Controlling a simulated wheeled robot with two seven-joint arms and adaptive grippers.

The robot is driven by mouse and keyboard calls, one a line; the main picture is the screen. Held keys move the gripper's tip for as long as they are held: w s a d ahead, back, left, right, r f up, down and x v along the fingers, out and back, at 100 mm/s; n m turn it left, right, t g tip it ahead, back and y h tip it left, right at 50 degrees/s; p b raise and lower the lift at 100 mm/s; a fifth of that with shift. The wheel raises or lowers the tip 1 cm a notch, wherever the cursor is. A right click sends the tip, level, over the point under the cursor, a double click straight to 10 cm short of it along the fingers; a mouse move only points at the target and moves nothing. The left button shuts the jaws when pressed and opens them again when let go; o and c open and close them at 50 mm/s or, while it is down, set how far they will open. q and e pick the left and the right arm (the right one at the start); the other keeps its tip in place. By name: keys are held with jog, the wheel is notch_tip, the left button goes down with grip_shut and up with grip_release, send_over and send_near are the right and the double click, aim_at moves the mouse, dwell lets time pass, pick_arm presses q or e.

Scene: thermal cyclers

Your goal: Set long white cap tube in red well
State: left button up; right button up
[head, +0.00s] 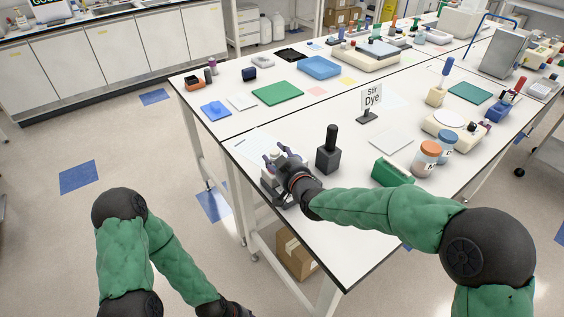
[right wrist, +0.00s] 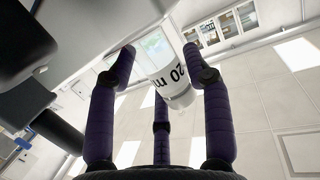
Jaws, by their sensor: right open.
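My right gripper (head: 278,154) is at the left front corner of the near table, over a small white and grey device (head: 270,183) that it partly hides. In the right wrist view its purple fingers (right wrist: 161,62) are spread open. A whitish, clear tube-like vessel marked "20 m" (right wrist: 172,78) lies between or just beyond them; contact cannot be told. I cannot make out a long white cap or a red well in either view. My left arm hangs at the lower left of the head view, its fingers out of frame.
A black block with an upright handle (head: 328,152) stands right of my right gripper. Green mat (head: 278,93) and blue tray (head: 319,67) lie behind.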

jog(key=p+v, duration=0.2)
jog(key=v, duration=1)
jog(key=shift+f, duration=0.1)
